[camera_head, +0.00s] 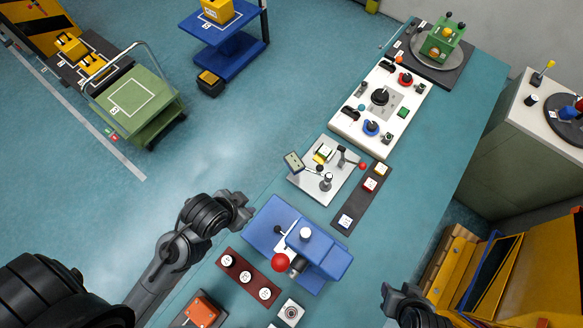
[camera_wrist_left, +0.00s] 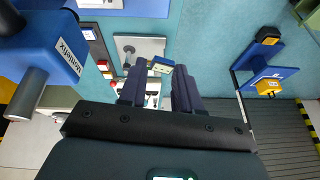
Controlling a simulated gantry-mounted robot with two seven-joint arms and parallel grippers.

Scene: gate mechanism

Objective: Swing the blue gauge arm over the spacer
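I cannot tell surely which part is the blue gauge arm or the spacer. In the left wrist view the plate (camera_wrist_left: 140,46) lies beyond the fingers, with a small blue and yellow part (camera_wrist_left: 163,65) at its edge. My left gripper (camera_head: 247,208) is open and empty, short of the plate; its parted fingers show in the wrist view (camera_wrist_left: 158,78). My right gripper (camera_head: 398,292) shows partly.
A blue press-like fixture (camera_head: 325,258) with a red ball (camera_head: 280,262) stands beside my left gripper. A white control panel (camera_head: 348,122) and a green device (camera_head: 440,40) stand farther along the bench. A dark button strip (camera_head: 357,204) lies beside the plate.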

